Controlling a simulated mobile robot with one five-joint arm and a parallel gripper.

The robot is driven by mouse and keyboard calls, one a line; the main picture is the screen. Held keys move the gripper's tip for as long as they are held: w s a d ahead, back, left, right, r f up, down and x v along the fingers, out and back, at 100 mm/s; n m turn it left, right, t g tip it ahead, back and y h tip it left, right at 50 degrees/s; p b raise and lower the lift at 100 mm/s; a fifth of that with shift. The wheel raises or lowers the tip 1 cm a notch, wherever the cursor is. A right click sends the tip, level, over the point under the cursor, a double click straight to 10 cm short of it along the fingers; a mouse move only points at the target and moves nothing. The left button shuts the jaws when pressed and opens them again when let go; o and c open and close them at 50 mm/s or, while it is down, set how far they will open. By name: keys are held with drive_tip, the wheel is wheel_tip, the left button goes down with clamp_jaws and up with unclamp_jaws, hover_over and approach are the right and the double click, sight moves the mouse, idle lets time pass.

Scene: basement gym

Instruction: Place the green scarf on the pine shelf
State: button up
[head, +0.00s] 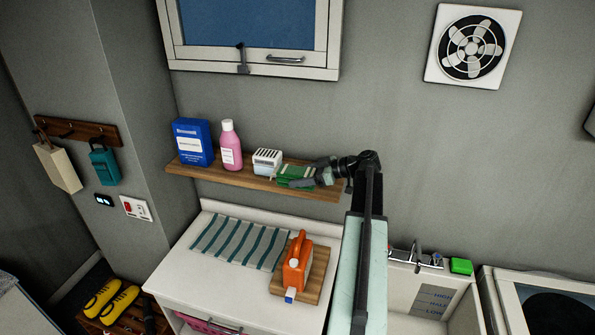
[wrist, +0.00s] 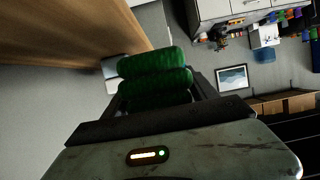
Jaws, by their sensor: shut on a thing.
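The green scarf (head: 295,174), folded into a small bundle, is at the right part of the pine shelf (head: 240,180) on the wall. My gripper (head: 318,177) reaches in from the right and is shut on the scarf. In the wrist view the scarf (wrist: 155,80) sits between the fingers, its far side hidden. The shelf's wood (wrist: 75,35) fills the upper left there, close beside the scarf. I cannot tell whether the scarf touches the shelf top.
A white slotted box (head: 267,161) stands just left of the scarf. A pink bottle (head: 231,146) and a blue box (head: 193,142) stand farther left. Below, a white cabinet holds a striped cloth (head: 240,242) and an orange jug (head: 297,262). A window (head: 255,35) is above.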

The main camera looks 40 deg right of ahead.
drive_tip(key=d, duration=0.7)
drive_tip(key=d+f, duration=0.1)
drive_tip(key=d, duration=0.2)
drive_tip(key=shift+w+d+f+b, duration=0.1)
drive_tip(key=shift+w+d+b, duration=0.25)
drive_tip(key=f+b, duration=0.2)
drive_tip(key=d+f+b, duration=0.1)
drive_tip(key=f+b, duration=0.1)
drive_tip(key=shift+s+r, duration=0.1)
drive_tip(key=shift+r, duration=0.15)
drive_tip(key=o, duration=1.7)
drive_tip(key=shift+c, duration=0.2)
drive_tip(key=shift+s+d+r+p, duration=0.25)
drive_tip(key=shift+p, duration=0.25)
drive_tip(key=p+v, duration=0.4)
drive_tip(key=v, duration=0.7)
